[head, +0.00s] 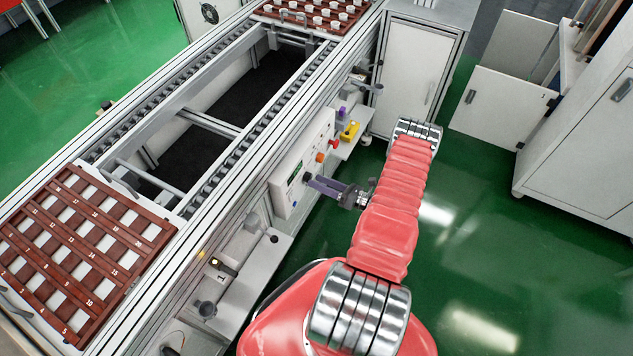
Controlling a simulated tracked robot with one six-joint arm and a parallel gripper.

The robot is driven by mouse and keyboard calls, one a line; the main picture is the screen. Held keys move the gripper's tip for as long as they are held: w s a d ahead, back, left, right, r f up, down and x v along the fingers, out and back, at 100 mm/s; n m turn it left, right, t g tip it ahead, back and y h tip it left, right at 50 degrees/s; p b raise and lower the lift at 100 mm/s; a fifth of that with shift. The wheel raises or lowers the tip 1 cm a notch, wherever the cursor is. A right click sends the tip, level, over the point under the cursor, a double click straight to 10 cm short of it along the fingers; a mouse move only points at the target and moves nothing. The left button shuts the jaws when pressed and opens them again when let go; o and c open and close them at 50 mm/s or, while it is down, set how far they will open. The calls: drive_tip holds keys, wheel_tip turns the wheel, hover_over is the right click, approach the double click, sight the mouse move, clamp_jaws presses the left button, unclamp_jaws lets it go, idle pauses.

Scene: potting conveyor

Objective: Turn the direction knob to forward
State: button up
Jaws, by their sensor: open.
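The control panel (285,199) is a pale box on the side of the conveyor, facing right. It carries a small green display (295,171), an orange button (320,157) and a red button (334,144). My gripper (308,180) reaches left to the lower part of the panel face, its purple-grey fingers apart. A small dark shape at the fingertips may be the direction knob, but the fingers cover most of it. I cannot tell which way it points, or whether the fingers touch it.
The conveyor (218,183) runs diagonally, with a numbered brown tray (103,212) at the near end and another tray with white pots (270,12) at the far end. A yellow object (349,131) sits on the side ledge. Open green floor (480,230) lies right of my arm.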

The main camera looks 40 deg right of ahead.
drive_tip(key=v, duration=1.2)
idle(0.5)
